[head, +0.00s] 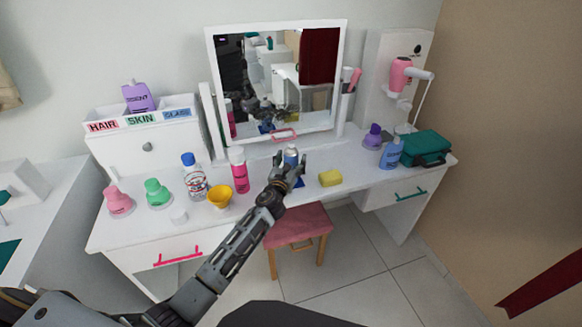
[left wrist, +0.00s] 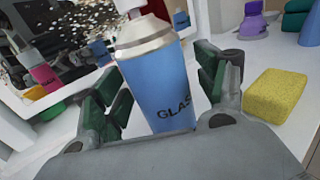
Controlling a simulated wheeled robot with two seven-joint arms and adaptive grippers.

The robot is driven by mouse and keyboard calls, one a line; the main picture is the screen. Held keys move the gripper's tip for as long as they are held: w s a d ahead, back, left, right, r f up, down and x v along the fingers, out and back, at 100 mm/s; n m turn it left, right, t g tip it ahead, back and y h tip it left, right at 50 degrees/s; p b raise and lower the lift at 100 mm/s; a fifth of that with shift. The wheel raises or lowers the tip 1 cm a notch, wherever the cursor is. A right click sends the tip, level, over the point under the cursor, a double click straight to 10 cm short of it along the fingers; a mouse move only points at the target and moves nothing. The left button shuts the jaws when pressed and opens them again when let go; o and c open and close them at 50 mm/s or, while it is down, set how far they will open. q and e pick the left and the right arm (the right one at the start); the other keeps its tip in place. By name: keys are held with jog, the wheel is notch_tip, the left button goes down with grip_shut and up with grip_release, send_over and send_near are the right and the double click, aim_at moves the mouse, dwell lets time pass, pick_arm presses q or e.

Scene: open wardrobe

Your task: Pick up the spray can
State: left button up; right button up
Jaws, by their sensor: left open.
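A blue spray can with a silver shoulder and a pale top, marked "GLAS…", stands on the white dressing table (head: 355,172) in front of the mirror. In the left wrist view the can (left wrist: 156,75) stands between the green-padded fingers of my left gripper (left wrist: 160,100), with a gap showing on the right. In the head view my left gripper (head: 291,170) is open around the lower part of the can (head: 291,152), which it partly hides. A pink spray can (head: 239,172) with a pale cap stands to the left. My right gripper is not in view.
A yellow sponge (head: 330,178) lies close to the right of my left gripper. The mirror (head: 344,75) rises behind. A pink stool (head: 297,224) is below the table front.

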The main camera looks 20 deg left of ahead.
aim_at(291, 143)
pick_arm(q)
jog(key=c, duration=1.4)
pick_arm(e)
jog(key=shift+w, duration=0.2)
pick_arm(q)
jog(key=shift+r, duration=0.15)
jog(key=shift+r, duration=0.45)
jog(key=shift+r+p, duration=1.9)
jog(key=shift+r, duration=2.55)
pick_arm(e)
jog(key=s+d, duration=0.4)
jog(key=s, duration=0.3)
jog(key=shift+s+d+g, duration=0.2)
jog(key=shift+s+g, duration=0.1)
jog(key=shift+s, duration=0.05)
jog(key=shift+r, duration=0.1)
